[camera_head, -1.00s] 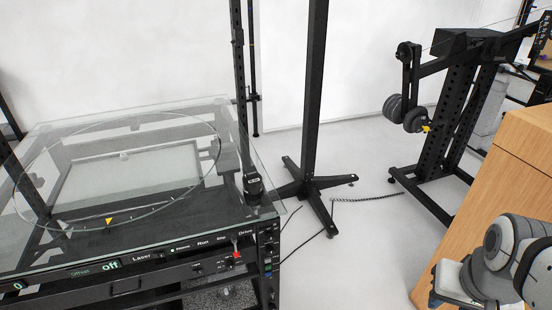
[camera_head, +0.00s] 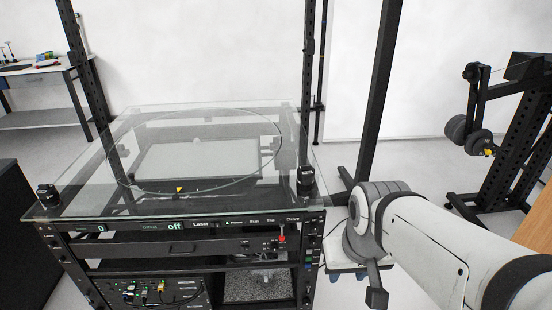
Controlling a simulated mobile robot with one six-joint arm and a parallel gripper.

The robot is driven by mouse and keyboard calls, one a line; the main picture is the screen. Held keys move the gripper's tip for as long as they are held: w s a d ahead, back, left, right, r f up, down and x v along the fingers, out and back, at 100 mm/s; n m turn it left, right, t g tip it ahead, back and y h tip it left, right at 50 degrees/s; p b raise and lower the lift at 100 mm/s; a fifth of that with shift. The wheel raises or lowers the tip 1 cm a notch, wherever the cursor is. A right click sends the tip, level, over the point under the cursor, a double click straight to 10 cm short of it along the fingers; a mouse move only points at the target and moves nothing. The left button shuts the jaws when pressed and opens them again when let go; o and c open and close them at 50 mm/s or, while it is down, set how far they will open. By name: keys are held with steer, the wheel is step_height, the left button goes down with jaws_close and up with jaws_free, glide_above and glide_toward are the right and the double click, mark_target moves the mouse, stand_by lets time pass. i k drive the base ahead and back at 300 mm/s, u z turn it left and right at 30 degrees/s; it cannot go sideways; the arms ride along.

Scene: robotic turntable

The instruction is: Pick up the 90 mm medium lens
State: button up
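I cannot make out a lens marked 90 mm. Two small dark objects sit on the glass top of the turntable rack (camera_head: 85,205). One is the dark object at the front left corner (camera_head: 47,195), the other the dark object at the right edge (camera_head: 306,180). Both are too small to read, and I cannot tell if either is a lens. My arm (camera_head: 425,240) reaches in from the lower right, with a grey joint beside the rack's right side.
A black post (camera_head: 378,90) stands behind the rack. A black stand with round weights (camera_head: 468,135) is at the right, near a wooden surface (camera_head: 538,220). A side table (camera_head: 45,118) with small items is at the far left. Open floor lies between the stand and the post.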

mark_target(305, 185)
steer(key=i, duration=1)
steer(key=u, duration=0.05)
